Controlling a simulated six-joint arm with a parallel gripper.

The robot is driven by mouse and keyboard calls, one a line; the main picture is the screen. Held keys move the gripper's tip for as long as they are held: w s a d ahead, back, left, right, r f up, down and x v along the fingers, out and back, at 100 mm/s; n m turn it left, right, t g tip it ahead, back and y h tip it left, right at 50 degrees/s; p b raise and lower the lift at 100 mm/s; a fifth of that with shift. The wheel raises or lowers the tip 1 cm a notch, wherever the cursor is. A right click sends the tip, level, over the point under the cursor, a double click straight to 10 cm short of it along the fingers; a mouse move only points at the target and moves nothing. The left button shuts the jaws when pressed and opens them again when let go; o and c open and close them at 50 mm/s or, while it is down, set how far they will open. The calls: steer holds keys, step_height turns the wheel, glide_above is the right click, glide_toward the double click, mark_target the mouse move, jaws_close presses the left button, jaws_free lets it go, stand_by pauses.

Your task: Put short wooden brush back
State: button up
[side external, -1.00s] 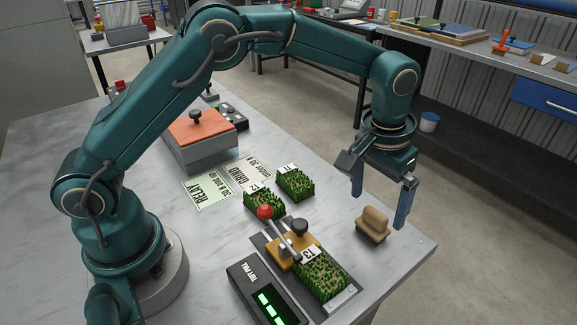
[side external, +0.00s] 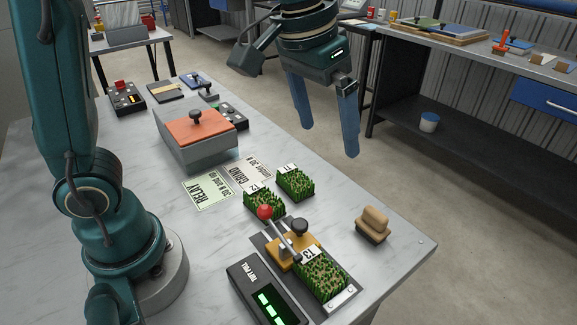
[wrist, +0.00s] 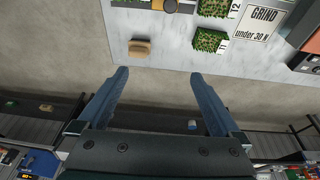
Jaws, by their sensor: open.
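The short wooden brush (side external: 373,223) stands on the marble-topped table near its right edge, tan block on top and dark underside below. In the wrist view the brush (wrist: 139,48) lies beyond my left fingertip, apart from it.

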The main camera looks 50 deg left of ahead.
steer(key=s+a+f+t, duration=0.1)
steer(key=s+a+f, duration=0.1)
steer(key=s, duration=0.4)
steer(key=s+a+f+t, duration=0.1)
steer(key=s+a+f, duration=0.1)
steer(key=s, duration=0.4)
steer(key=shift+s+a, duration=0.35)
steer(key=shift+a, duration=0.35)
steer(key=shift+f, duration=0.1)
